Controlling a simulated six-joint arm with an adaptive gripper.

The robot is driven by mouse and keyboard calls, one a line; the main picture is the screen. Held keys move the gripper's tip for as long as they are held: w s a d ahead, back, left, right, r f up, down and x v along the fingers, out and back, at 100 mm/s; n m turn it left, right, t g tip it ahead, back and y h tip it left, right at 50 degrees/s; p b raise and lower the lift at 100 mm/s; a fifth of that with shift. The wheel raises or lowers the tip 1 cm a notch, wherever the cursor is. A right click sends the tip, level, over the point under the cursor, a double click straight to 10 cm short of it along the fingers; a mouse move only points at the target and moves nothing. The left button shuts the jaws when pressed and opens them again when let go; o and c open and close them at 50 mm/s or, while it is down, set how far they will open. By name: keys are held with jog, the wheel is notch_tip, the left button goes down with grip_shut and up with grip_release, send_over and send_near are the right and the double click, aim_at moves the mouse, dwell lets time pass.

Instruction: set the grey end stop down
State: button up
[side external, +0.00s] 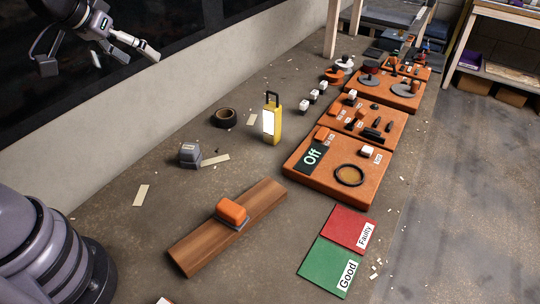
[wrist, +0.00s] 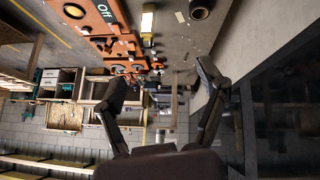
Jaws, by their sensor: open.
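A grey block (side external: 190,153), which looks like the end stop, sits on the table left of the middle in the side external view, with a pale strip beside it. My gripper (side external: 98,58) is raised at the upper left of that view, well apart from the block. In the wrist view my gripper (wrist: 162,82) shows its two dark fingers spread wide with nothing between them. I cannot make out the grey block in the wrist view.
An orange block (side external: 231,211) sits on a wooden plank (side external: 187,257). A yellow lamp (side external: 271,122) and a dark ring (side external: 224,117) stand behind. Orange boards (side external: 305,185) line the right. Red (side external: 345,222) and green (side external: 325,262) pads lie in front. A wall runs along the left.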

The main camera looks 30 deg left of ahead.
jog(key=s+a+r+m+g, duration=0.1)
jog(key=s+r, duration=0.1)
jog(key=s, duration=0.6)
jog(key=s+a+r+m+y, duration=0.1)
jog(key=s+a+r, duration=0.1)
jog(key=s, duration=0.5)
jog(key=shift+s+r+g, duration=0.35)
jog(key=shift+r+g, duration=0.05)
jog(key=shift+r, duration=0.4)
